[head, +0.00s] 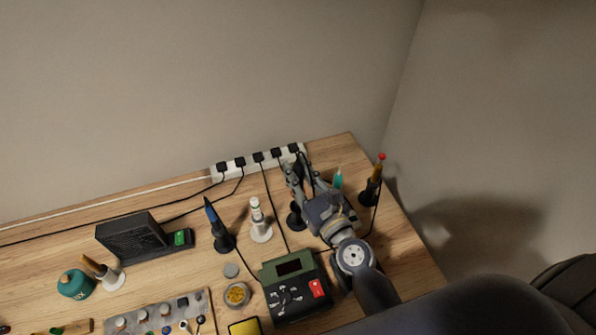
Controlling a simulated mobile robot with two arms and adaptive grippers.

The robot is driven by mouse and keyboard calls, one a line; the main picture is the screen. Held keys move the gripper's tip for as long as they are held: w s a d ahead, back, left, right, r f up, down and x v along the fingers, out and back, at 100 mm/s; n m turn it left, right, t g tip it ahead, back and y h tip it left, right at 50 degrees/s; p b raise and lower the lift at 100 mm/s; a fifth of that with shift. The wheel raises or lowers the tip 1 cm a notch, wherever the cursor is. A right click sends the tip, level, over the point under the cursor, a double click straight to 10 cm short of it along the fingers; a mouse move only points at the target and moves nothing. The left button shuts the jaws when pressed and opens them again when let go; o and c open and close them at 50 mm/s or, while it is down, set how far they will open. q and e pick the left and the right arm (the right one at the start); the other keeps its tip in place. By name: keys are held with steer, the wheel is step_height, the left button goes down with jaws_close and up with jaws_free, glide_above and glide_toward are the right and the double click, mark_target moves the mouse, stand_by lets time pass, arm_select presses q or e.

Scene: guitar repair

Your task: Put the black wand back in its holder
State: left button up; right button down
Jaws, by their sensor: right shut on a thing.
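My right gripper (297,172) is over the back right of the bench, its fingers pointing toward the power strip. It is shut on a dark, thin thing that looks like the black wand, mostly hidden by the fingers. A black holder (296,219) stands just below the fingers, partly covered by the gripper. I cannot tell whether the wand touches this holder or is apart from it. My left gripper is not in view.
Close by stand a white wand in a white holder (260,232), a blue wand (211,214), a teal-tipped wand (337,180) and a red-tipped wand (378,172). A green station (294,284) sits in front. Cables run from the power strip (249,162).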

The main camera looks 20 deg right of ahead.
steer(key=shift+f+b, duration=0.45)
steer(key=shift+f, duration=0.25)
steer(key=shift+f+b, duration=1.35)
steer(key=shift+f, duration=0.05)
steer(key=shift+f+b, duration=0.75)
steer(key=shift+f, duration=0.05)
steer(key=c, duration=1.3)
jaws_free()
steer(key=shift+c, duration=0.2)
steer(key=shift+o, duration=0.2)
